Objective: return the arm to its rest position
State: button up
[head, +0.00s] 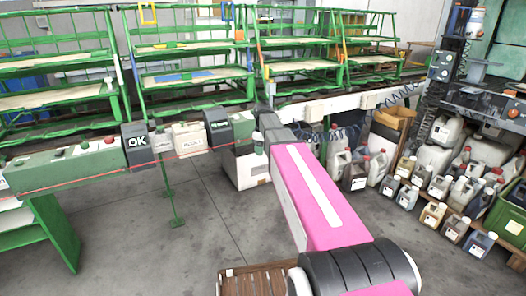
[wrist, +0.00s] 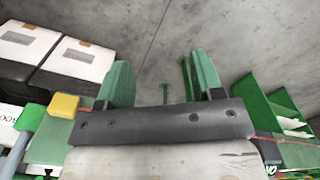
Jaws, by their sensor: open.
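My arm shows in the head view as a pink link with a white stripe (head: 312,195), reaching forward from the lower right toward the green beam. Its far end is dark grey and close to the beam's right end; the fingers are not clear there. In the wrist view my gripper (wrist: 161,72) has two green fingers set wide apart on a black bar. The gap between them is empty, with grey concrete floor behind. No buffing brush can be made out in either view.
A long green beam (head: 75,168) with dark and pale boxes stands at left and centre. Green racks (head: 190,75) line the back. Several jugs (head: 465,190) crowd the right. A brown slatted surface (head: 258,283) is at front. Grey floor (head: 130,235) is open at left.

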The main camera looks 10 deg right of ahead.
jog(key=shift+s+f, duration=0.3)
jog(key=s+f+m, duration=0.5)
jog(key=s+f, duration=0.3)
jog(key=s, duration=0.4)
jog(key=s+f+m, duration=0.5)
jog(key=s+f, duration=0.3)
jog(key=s, duration=0.3)
jog(key=shift+s, duration=0.35)
dwell(0.3)
